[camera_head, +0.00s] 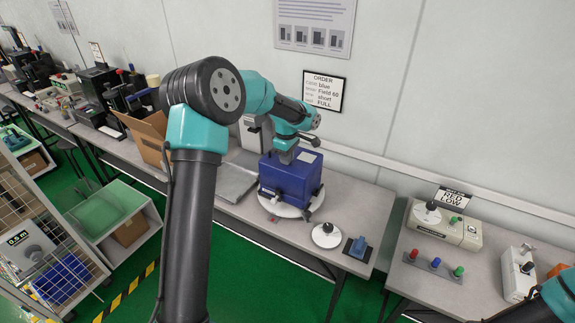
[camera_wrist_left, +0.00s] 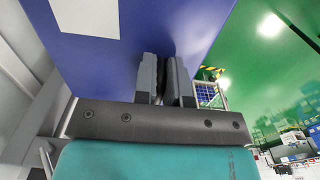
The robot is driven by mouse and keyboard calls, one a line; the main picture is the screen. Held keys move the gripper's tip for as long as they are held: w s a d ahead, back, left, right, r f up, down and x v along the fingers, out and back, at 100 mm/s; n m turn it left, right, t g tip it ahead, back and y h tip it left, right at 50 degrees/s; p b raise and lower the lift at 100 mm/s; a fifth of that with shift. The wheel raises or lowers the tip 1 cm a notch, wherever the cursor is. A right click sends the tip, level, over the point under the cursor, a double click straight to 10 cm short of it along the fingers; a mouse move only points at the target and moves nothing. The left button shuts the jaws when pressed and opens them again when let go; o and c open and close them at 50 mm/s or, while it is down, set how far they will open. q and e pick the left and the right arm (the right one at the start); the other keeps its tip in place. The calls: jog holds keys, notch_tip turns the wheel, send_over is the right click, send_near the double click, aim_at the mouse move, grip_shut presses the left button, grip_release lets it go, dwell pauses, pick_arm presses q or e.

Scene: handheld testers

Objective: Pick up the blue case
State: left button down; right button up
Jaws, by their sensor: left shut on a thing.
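The blue case (camera_head: 290,181) is a boxy block with a pale label on top. It stands upright over a round white plate (camera_head: 269,204) on the grey bench; I cannot tell whether it is lifted off it. My left gripper (camera_head: 286,156) reaches down to the top of the case and is shut on it. In the left wrist view the fingers (camera_wrist_left: 168,80) are close together against the blue case (camera_wrist_left: 180,30), and the gripped part is hidden between them. My right gripper is outside the view; only part of that arm shows at the lower right.
A white disc with a black knob (camera_head: 327,235) and a small blue device (camera_head: 358,247) lie right of the case. A metal plate (camera_head: 234,180) and a cardboard box (camera_head: 147,136) stand left. An order card (camera_head: 323,90) hangs behind. A gap separates the right bench (camera_head: 455,277).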

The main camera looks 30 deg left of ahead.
pick_arm(q)
notch_tip(320, 180, up, 9)
jog(key=shift+r, duration=0.2)
dwell(0.6)
